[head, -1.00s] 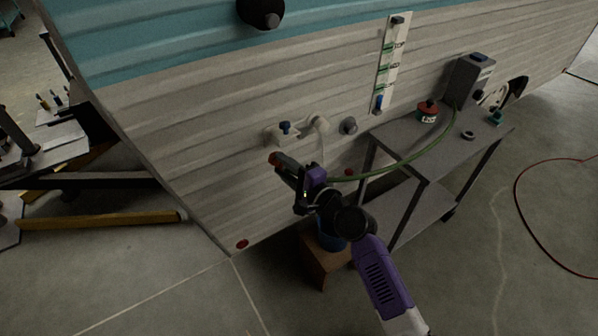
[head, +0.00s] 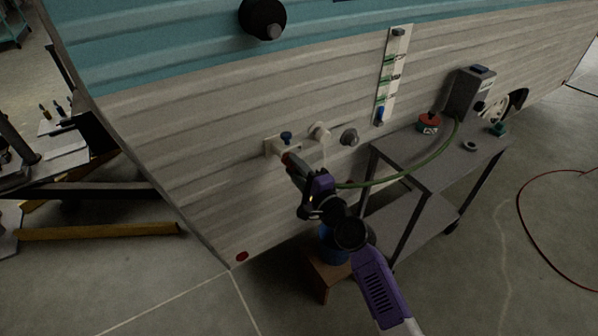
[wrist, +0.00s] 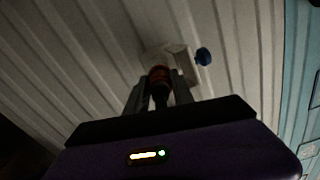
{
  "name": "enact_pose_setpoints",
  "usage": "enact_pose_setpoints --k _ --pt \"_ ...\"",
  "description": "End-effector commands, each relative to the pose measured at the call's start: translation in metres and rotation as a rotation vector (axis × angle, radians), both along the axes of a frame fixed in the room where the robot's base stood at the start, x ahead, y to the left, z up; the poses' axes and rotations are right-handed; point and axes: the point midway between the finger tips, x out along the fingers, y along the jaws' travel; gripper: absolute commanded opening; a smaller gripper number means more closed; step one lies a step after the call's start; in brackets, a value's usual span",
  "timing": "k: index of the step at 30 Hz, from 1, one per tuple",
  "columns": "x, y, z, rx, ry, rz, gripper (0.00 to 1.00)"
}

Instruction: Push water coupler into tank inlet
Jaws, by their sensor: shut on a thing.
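The water coupler (head: 288,158), dark with a reddish end, is held at the tip of my gripper (head: 297,169). In the wrist view the coupler (wrist: 159,75) sits between the two fingers of my gripper (wrist: 160,92), which are shut on it. The tank inlet (head: 273,148) appears to be the pale fitting with a blue knob on the camper wall. The coupler's end is just below and in front of it. In the wrist view the inlet (wrist: 183,62) is partly hidden behind the coupler. I cannot tell whether they touch.
A green hose (head: 395,175) runs from near my gripper to a grey cart (head: 415,160) at the right. A blue bucket (head: 333,250) stands on a wooden box below.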

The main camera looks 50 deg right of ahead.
Motion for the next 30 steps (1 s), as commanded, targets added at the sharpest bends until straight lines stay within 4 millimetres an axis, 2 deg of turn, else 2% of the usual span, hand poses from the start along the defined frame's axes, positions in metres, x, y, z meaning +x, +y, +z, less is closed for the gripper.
enact_pose_setpoints --k 6,12,30 --pt "0.019 -0.005 0.001 0.0 -0.002 0.001 0.0" --pt "0.029 -0.008 0.001 -0.001 -0.002 0.0 0.0" --pt "0.032 -0.009 0.001 0.0 -0.001 0.0 0.0"
